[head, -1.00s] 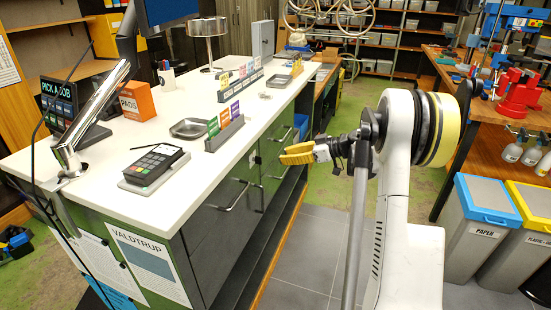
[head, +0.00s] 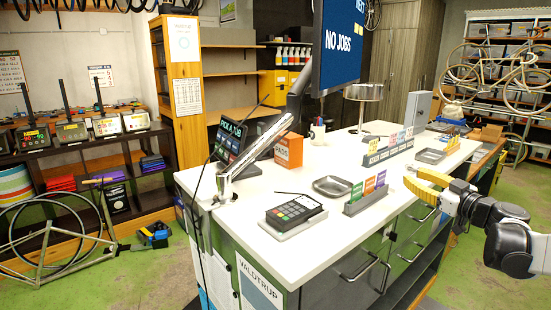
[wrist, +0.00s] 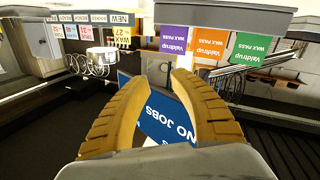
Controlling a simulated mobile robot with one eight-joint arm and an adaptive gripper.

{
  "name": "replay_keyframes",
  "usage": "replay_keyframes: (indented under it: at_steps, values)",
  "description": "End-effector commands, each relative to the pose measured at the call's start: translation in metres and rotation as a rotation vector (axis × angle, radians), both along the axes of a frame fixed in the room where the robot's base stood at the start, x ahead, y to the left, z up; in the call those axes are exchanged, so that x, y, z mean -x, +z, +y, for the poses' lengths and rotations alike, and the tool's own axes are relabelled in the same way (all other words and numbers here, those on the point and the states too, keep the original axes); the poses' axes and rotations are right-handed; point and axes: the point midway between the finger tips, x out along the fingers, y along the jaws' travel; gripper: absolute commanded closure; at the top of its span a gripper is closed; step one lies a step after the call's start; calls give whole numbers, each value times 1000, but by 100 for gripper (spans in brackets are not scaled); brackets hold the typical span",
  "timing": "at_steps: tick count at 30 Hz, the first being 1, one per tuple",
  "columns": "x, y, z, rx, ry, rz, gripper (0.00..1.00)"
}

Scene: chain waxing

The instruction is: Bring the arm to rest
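My gripper (head: 424,184) has yellow fingers and is in the head view at the right, near the counter's right edge. In the wrist view my gripper (wrist: 160,82) shows its two ribbed fingers apart, with nothing between them. My dark wrist and grey-white arm come in from the right edge of the head view. A blue screen reading NO JOBS (head: 342,42) stands over the counter (head: 240,205). The screen (wrist: 165,115) also shows beyond the fingers in the wrist view, upside down.
On the counter are a card terminal (head: 293,211), a dark tray (head: 332,186), an orange box (head: 289,150) and colored wax pass cards (head: 369,188). A bike frame (head: 75,245) stands on the floor at left. Green floor lies between it and the counter.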

Motion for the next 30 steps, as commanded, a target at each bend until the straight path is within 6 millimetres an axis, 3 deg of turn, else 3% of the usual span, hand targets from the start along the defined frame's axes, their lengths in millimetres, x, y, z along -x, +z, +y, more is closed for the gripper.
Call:
replay_keyframes:
  at_steps: [1,4,6,9,11,14,18,21,25,30]
  values:
    - [3,37,17,-9,-70,-69,73]
    - [18,92,28,-39,-256,-160,73]
    - [37,111,32,-67,-385,-167,73]
    - [73,110,41,-108,-550,-100,73]
    - [100,95,48,-130,-629,-17,73]
    - [150,49,72,-151,-709,181,73]
    - [224,-30,121,-145,-701,493,73]
    - [271,-77,158,-124,-636,680,73]
    - [321,-120,196,-94,-538,859,73]
    - [355,-144,222,-70,-456,968,73]
